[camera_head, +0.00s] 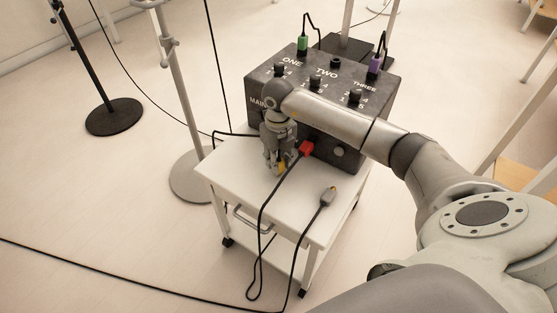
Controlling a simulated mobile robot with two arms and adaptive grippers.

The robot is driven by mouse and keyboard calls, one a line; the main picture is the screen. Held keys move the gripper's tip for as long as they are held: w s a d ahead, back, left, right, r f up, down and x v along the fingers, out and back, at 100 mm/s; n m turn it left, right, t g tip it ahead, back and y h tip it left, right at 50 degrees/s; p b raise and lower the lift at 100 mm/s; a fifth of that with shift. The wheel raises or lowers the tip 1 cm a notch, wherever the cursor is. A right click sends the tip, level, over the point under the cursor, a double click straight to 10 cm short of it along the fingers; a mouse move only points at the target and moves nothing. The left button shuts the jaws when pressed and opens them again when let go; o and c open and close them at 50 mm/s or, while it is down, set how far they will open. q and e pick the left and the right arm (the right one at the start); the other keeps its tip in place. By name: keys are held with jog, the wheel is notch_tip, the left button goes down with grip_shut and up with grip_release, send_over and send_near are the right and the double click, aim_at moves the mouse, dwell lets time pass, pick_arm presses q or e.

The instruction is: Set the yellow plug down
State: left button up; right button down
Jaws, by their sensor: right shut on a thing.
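My right arm comes in from the right and its gripper (279,166) points down over the front part of the white cart top. It is shut on the yellow plug (283,167), of which only a small yellow patch shows between the fingers. The fingers hide the rest. I cannot tell whether the plug touches the cart top (300,196). My left gripper is not in view.
A black control box (262,87) stands on the cart, with a green plug (303,43) and a purple plug (376,64) on top. A red piece (306,149) is at its front. A grey plug (327,197) with a cable lies on the cart. Stands are at left.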

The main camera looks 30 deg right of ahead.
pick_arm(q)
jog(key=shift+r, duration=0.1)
pick_arm(e)
jog(key=shift+f, duration=0.1)
jog(key=c, duration=1.6)
grip_release()
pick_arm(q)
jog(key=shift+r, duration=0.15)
pick_arm(e)
jog(key=o, duration=0.4)
jog(key=shift+o, duration=0.2)
jog(key=shift+r, duration=0.35)
pick_arm(q)
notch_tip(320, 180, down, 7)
jog(key=p, duration=0.1)
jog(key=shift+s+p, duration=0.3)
jog(key=shift+p, duration=0.1)
pick_arm(e)
notch_tip(320, 180, up, 12)
jog(key=shift+f, duration=0.25)
